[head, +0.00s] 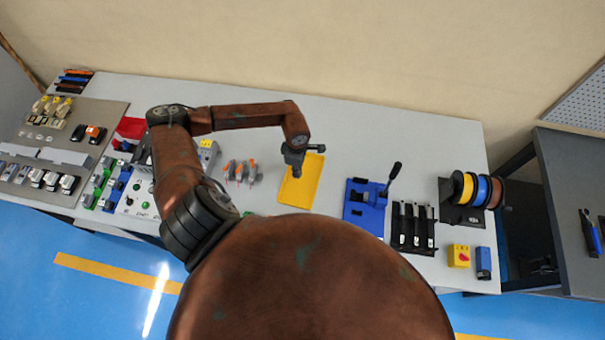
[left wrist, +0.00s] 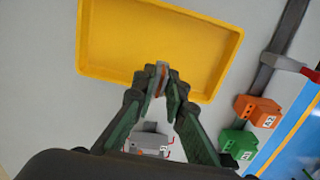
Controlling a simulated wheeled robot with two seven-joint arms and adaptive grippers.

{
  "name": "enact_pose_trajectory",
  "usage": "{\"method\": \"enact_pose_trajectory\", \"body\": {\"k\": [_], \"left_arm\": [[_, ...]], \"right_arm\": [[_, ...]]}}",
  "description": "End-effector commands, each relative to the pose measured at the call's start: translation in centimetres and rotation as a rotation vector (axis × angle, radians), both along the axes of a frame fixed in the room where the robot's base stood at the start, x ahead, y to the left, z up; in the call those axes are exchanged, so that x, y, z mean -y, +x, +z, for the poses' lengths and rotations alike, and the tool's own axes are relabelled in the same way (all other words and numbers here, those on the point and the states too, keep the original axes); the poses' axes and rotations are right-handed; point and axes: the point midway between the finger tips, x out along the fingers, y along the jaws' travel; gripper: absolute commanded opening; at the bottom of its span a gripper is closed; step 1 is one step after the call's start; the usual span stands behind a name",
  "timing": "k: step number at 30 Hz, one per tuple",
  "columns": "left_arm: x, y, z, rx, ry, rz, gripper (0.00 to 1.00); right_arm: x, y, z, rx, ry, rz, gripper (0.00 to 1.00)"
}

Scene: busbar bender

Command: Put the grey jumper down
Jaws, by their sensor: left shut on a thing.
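My left gripper (head: 295,163) hangs at the upper part of the yellow tray (head: 301,192) in the head view. In the left wrist view, its fingers (left wrist: 161,75) are shut on a small, thin grey piece with an orange-brown part, which fits the grey jumper (left wrist: 160,78). Most of it is hidden between the fingertips. The fingertips overlap the near rim of the yellow tray (left wrist: 160,38) in that view; I cannot tell how high they are above it. My right gripper is not in view.
Several grey-and-orange pieces (head: 241,171) lie left of the tray. A blue bender (head: 366,202) with a black lever, a black rack (head: 412,227) and wire spools (head: 478,190) stand to the right. Orange (left wrist: 258,110) and green (left wrist: 238,143) blocks show in the wrist view. Table behind the tray is clear.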

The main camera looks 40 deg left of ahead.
Motion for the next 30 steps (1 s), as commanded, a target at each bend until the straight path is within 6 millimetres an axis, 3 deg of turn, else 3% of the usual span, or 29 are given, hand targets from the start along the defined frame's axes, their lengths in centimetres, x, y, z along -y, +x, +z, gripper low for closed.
{"method": "enact_pose_trajectory", "body": {"k": [9,15,27,28,30], "left_arm": [[1.2,1.8,-2.6,-0.001,-0.002,-0.001,0.00],[1.1,1.7,-5.0,-0.002,-0.001,0.000,0.00],[1.0,1.7,-5.8,0.000,0.000,-0.001,0.00],[1.0,1.7,-5.8,0.000,0.000,-0.001,0.12],[1.0,1.7,-5.7,0.000,0.000,-0.001,0.17]], "right_arm": [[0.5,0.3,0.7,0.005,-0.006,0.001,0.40],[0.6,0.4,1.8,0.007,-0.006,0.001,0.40],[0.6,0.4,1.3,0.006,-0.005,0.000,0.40],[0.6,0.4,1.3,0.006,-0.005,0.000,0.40],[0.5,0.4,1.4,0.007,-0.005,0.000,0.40]]}}
